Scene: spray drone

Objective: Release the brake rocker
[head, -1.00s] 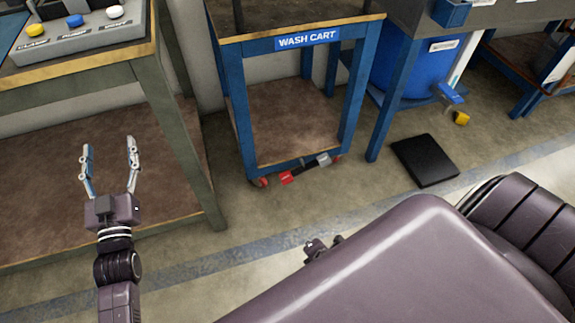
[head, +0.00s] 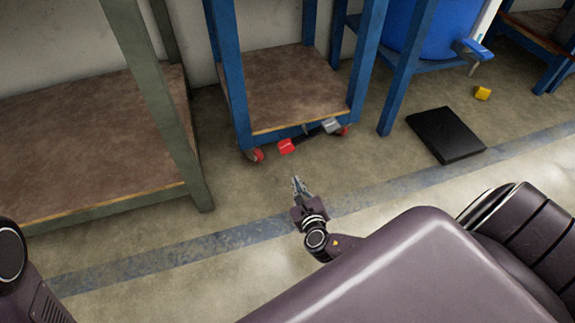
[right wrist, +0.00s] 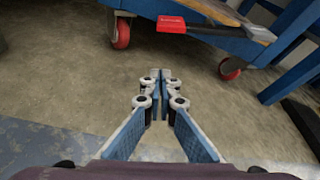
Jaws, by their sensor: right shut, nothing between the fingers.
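The brake rocker sits low on the front edge of the wash cart, between its wheels. Its red end (head: 286,146) is on the left, and its grey end (head: 331,125) is on the right. The red end also shows in the right wrist view (right wrist: 172,23), with a small label on it. My right gripper (head: 297,181) is shut and empty, low over the floor in front of the rocker. In the right wrist view its fingertips (right wrist: 160,76) are together, below the red end and apart from it. My left gripper is out of view.
The wash cart (head: 262,132) stands on red caster wheels (head: 256,156). A green-legged bench (head: 190,165) is to its left. A black slab (head: 446,134) and a yellow block (head: 482,93) lie on the floor at right. The floor before the cart is clear.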

